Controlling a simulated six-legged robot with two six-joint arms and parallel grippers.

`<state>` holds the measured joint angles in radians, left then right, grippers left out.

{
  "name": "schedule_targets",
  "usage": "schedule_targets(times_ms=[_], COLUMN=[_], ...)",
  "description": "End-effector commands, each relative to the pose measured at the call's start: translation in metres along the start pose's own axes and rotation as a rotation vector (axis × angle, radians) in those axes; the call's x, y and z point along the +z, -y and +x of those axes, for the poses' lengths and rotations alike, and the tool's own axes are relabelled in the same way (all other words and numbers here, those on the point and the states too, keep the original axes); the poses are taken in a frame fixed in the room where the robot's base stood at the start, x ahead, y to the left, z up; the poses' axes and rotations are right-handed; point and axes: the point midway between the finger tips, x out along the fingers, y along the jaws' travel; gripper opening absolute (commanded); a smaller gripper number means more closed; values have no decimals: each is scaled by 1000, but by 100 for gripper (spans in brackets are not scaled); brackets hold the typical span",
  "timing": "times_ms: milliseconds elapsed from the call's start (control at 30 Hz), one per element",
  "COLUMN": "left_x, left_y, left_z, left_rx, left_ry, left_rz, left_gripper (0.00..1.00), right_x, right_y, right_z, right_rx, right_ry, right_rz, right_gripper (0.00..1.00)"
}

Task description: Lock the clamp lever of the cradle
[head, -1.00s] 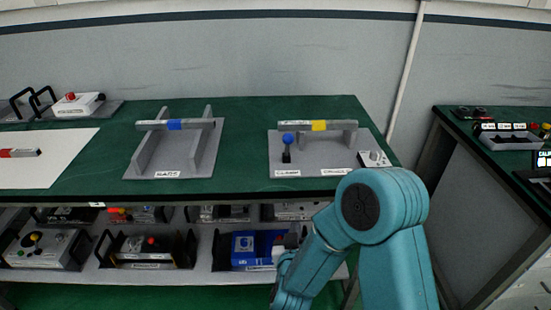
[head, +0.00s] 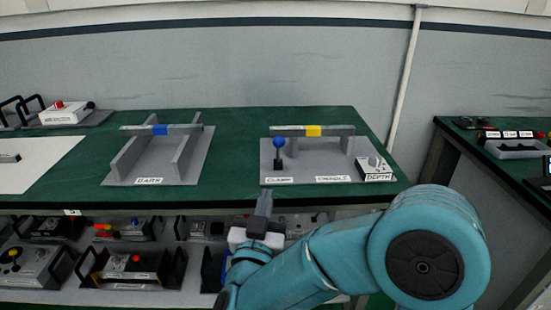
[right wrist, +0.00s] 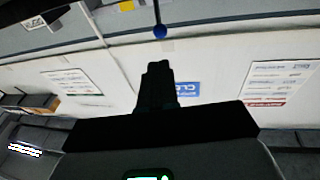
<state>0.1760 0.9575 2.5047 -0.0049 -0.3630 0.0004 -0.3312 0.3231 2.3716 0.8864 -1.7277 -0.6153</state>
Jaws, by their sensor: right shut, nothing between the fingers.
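The cradle (head: 310,173) is a grey plate on the green table with two uprights. A grey bar with a yellow band (head: 313,131) lies across them. The clamp lever (head: 279,151) has a blue ball knob on a dark stem and stands upright at the cradle's left, above a label reading CLAMP. The blue knob also shows in the right wrist view (right wrist: 160,31), above the fingers. My right gripper (head: 264,200) is shut and empty, pointing up in front of the table's front edge, below the lever and apart from it. My left gripper is not in view.
A second grey stand (head: 194,165) holds a blue-banded bar to the left. A shelf (head: 60,293) with several devices runs below the tabletop. Green table between the stands is clear.

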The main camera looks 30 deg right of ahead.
Motion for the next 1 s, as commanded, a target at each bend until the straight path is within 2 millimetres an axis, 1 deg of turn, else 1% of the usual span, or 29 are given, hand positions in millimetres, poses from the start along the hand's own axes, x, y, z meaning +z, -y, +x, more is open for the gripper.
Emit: schedule_targets(times_ms=[167, 267, 367, 700, 833, 1000], left_x=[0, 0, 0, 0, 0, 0], left_y=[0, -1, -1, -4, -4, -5], left_z=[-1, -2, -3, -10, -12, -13], left_rx=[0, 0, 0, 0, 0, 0], left_ry=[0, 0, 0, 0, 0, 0], left_rz=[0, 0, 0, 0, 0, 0], left_gripper=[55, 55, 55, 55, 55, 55], right_x=[0, 0, 0, 0, 0, 0], right_y=[0, -1, -2, -1, -1, 0], right_z=[2, 10, 26, 99, 121, 138], right_rx=[-1, 2, 3, 0, -1, -4], right_ry=[1, 2, 1, 0, 0, 1], right_rz=[0, 1, 0, -1, -1, 0], right_gripper=[0, 0, 0, 0, 0, 0])
